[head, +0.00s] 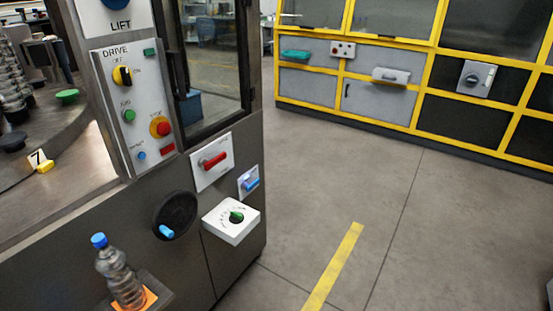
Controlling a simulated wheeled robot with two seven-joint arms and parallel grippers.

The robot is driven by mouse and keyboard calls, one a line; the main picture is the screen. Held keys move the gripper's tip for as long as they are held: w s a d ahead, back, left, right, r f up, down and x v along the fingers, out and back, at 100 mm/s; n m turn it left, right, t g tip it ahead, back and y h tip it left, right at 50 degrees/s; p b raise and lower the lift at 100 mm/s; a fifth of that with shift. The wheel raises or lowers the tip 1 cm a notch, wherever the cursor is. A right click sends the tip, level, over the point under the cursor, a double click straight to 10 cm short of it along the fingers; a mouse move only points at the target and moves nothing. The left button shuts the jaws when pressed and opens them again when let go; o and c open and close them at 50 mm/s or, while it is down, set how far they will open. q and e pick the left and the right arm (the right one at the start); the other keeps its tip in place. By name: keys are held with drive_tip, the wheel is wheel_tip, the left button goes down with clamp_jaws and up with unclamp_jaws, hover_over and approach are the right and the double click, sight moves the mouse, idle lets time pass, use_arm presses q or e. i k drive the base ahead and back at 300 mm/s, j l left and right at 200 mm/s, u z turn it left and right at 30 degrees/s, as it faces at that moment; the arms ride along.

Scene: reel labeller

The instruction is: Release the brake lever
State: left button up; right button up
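A red-handled lever (214,160) sits on a white plate on the machine's dark side panel in the head view. Its handle lies nearly level, tilted slightly up to the right. A smaller blue-handled lever (251,184) is on a small plate just below and right of it. The labels on both plates are too small to read, so I cannot tell for certain which is the brake lever. Neither of my grippers is in view.
A dark handwheel with a blue knob (167,231) and a white box with a green dial (236,216) project below the levers. A bottle (120,278) stands on a small shelf. The DRIVE panel (138,105) is above. Open floor lies right.

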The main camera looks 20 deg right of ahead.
sight(203, 162)
drive_tip(key=z, duration=0.2)
drive_tip(key=i+l, duration=0.25)
drive_tip(key=i+l+u, duration=0.1)
drive_tip(key=l, duration=0.35)
drive_tip(key=i+l, duration=0.35)
drive_tip(key=i+l+u, duration=0.1)
drive_tip(key=l, duration=0.25)
drive_tip(key=i+l, duration=0.3)
drive_tip(key=i+l+u, duration=0.1)
drive_tip(key=l, duration=0.35)
drive_tip(key=i+l, duration=0.3)
drive_tip(key=l+u, duration=0.05)
drive_tip(key=l, duration=0.05)
